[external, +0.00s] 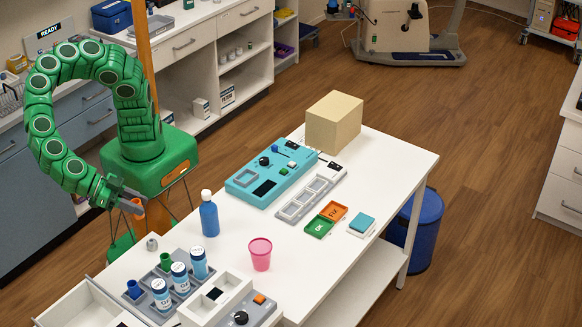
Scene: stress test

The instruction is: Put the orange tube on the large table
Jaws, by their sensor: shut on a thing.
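The orange tube (138,209) is small and sits upright between the fingers of my gripper (133,202). My gripper is shut on it, at the left long edge of the large white table (330,235). The tube shows close to the table's left edge; I cannot tell whether its lower end touches the table. Part of the tube is hidden by the fingers.
A grey knob-like piece (152,243) lies near the tube. A blue bottle (209,216), a pink cup (260,253) and a grey rack (172,288) with several vials stand close by. Bare tabletop lies around the bottle and cup.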

